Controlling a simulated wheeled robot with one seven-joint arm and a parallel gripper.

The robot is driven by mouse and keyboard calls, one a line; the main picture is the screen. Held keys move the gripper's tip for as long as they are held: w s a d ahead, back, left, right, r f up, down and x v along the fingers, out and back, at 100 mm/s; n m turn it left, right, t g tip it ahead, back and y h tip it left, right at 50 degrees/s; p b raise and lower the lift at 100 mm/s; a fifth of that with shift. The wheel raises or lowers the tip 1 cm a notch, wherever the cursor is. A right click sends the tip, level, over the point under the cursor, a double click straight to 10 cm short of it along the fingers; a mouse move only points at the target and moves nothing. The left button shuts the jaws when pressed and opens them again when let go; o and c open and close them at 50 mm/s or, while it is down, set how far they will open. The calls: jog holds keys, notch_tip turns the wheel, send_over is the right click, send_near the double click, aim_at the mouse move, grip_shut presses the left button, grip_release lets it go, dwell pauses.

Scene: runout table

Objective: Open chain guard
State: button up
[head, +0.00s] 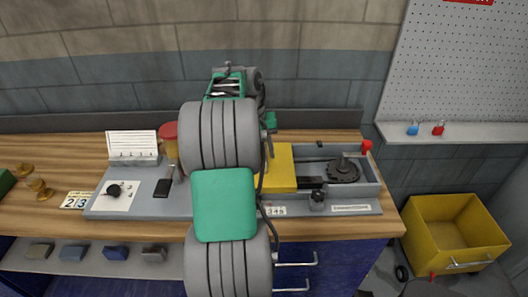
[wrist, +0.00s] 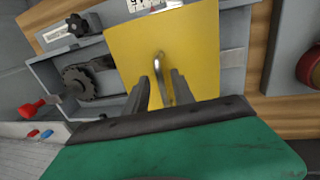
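The chain guard is a yellow plate (head: 281,165) over the middle of the grey machine housing, partly hidden by my arm in the head view. The wrist view shows the yellow plate (wrist: 195,50) close up, with a bent metal handle (wrist: 161,72) on it. My gripper (wrist: 160,77) is open, with one dark finger on each side of the handle. A gap shows between the handle and the fingers. A dark sprocket (head: 343,171), also in the wrist view (wrist: 82,82), sits in the uncovered part of the housing beside the plate. My arm hides the gripper in the head view.
A red knob (head: 366,146) is at the housing's right end, and a black knob (head: 318,197) is at its front. A red-lidded jar (head: 169,140) stands left of my arm. A yellow bin (head: 455,235) stands on the right. Blue and red padlocks (head: 438,128) lie on a shelf.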

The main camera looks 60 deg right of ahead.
grip_shut()
dwell(1.2)
